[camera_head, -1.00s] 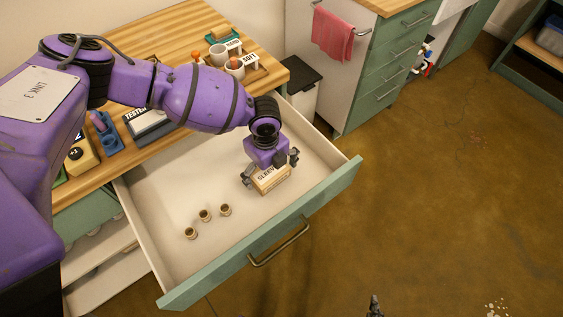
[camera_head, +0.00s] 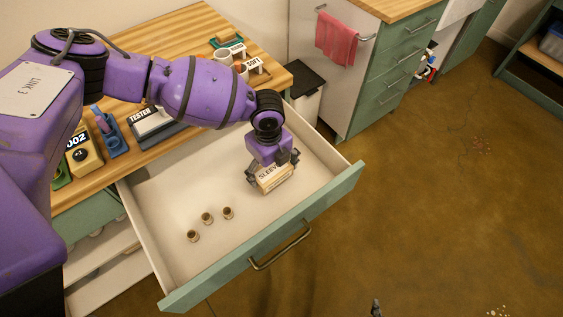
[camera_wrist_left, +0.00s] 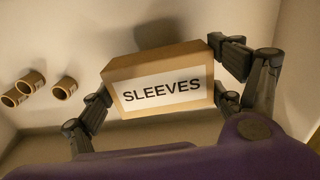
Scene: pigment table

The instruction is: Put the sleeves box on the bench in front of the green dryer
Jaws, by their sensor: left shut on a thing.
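The sleeves box (camera_head: 278,181) is a small tan carton with a white label. My left gripper (camera_head: 272,174) is shut on it, with one finger at each end, inside the open drawer. The wrist view shows the box (camera_wrist_left: 165,88) between the fingers, its SLEEVES label facing the camera. I cannot tell whether its underside touches the drawer floor. The wooden bench top (camera_head: 190,40) lies behind the drawer. I cannot clearly pick out the green dryer; a green item (camera_head: 62,178) at the bench's left is partly hidden by my arm. A dark tip (camera_head: 376,309) at the bottom edge may be my right gripper.
The open drawer (camera_head: 318,205) holds several small brown ring-like pieces (camera_head: 207,218). On the bench stand a tester (camera_head: 150,125), a blue holder (camera_head: 112,140), a yellow device (camera_head: 84,152) and, at the back, a labelled cup rack (camera_head: 258,66). Bench space between is partly behind my arm.

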